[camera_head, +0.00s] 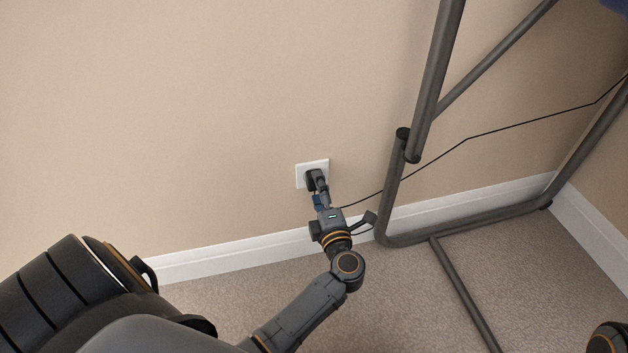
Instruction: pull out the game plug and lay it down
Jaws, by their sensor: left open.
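The game plug (312,180) is a small black plug seated in a white wall outlet (322,164) just above the baseboard. My left gripper (321,190) is open and reaches up to the plug from below. Its fingertips overlap the plug's lower part in the picture. I cannot tell whether they touch it. A thin black cable (467,139) runs from near the gripper up to the right, and its start is hidden behind the gripper. My right gripper is not in view; only a bit of my right arm shows at the bottom right corner.
A grey tubular metal frame (436,75) stands to the right of the outlet, close to my left gripper. Its lower bars (470,226) rest along the carpet. A white baseboard (235,252) runs along the beige wall. The wall left of the outlet is clear.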

